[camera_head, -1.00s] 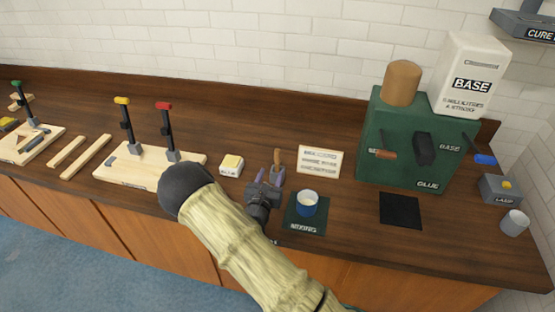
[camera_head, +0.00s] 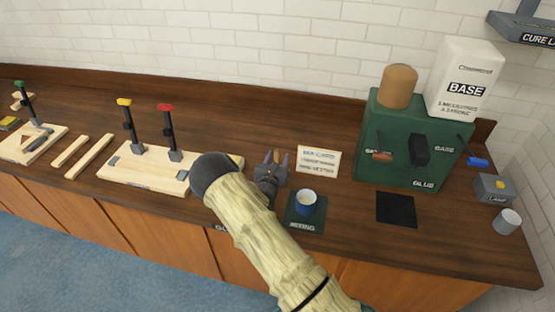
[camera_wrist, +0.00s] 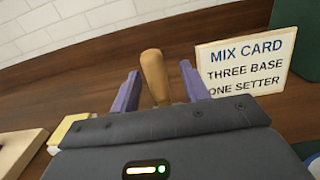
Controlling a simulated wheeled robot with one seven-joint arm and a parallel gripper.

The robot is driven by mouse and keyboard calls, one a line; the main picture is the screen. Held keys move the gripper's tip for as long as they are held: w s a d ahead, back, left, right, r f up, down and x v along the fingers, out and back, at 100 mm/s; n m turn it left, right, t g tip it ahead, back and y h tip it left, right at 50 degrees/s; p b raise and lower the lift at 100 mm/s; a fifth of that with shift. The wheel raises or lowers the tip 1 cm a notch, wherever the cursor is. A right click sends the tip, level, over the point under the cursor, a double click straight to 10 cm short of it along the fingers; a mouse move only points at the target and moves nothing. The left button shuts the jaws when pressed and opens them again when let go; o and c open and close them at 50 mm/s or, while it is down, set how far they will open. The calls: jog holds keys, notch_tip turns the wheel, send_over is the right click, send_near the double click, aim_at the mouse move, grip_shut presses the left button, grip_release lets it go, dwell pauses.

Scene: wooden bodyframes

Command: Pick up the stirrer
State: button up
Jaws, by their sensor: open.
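An upright tan wooden handle, which looks like the stirrer (camera_wrist: 155,76), stands between my gripper's two purple fingers in the wrist view. Its lower end is hidden behind the gripper body. My gripper (camera_wrist: 160,88) is open, with a finger on each side of the handle; I see a gap on both sides. In the head view, my gripper (camera_head: 277,158) is above the counter, left of the mix card, and only the small tip of the stirrer (camera_head: 277,155) shows between the fingers.
The mix card (camera_head: 318,161) stands close on the right. A wooden clamp board (camera_head: 150,178) is left. A green glue box (camera_head: 400,172) stands farther right. A pale block (camera_wrist: 68,130) is left of the gripper.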

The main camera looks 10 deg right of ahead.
jog(key=shift+x, duration=1.05)
jog(key=shift+w+a, duration=0.1)
jog(key=shift+c, duration=0.4)
jog(key=c, duration=0.9)
